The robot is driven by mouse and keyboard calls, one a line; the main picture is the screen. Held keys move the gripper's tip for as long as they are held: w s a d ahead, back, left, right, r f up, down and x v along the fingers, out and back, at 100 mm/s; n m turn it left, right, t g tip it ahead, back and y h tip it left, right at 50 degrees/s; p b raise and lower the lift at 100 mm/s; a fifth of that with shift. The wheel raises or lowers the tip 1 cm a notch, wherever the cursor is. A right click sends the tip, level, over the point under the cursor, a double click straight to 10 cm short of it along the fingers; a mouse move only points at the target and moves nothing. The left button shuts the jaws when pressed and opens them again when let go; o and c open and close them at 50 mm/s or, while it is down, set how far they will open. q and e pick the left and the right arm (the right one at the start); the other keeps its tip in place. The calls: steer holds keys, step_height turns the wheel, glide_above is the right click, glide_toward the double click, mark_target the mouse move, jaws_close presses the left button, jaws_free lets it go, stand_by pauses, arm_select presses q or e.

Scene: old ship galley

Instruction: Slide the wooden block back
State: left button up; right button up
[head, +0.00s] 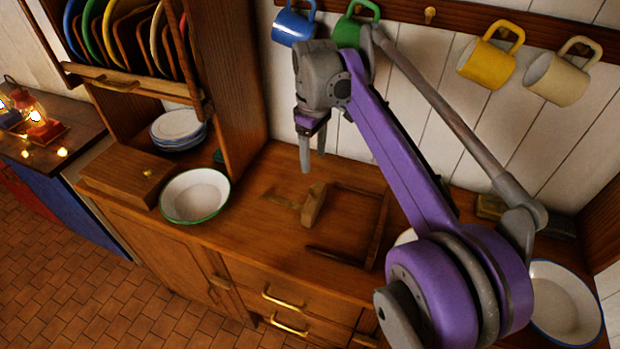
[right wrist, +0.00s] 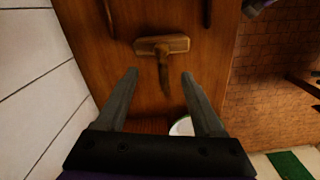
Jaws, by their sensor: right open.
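The wooden block (head: 313,204) stands on the wooden counter, left of a dark three-sided wooden frame (head: 376,232). In the right wrist view the block (right wrist: 163,45) lies across the picture beyond the fingertips, with a narrow piece pointing toward me. My right gripper (head: 313,162) is open and empty, pointing down above the counter behind the block, apart from it. It also shows in the right wrist view (right wrist: 160,75). My left gripper is not in view.
A green-rimmed white bowl (head: 195,196) and a wooden box (head: 127,174) stand left of the block. Mugs, including a yellow one (head: 487,63), hang on the wall rail. A blue-rimmed bowl (head: 564,303) stands at right. My purple arm hides part of the counter.

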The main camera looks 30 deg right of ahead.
mark_target(314, 188)
steer(key=f, duration=0.9)
steer(key=shift+s+f+b, duration=0.25)
steer(key=shift+f+b, duration=0.05)
steer(key=shift+f, duration=0.05)
jaws_close()
stand_by(0.9)
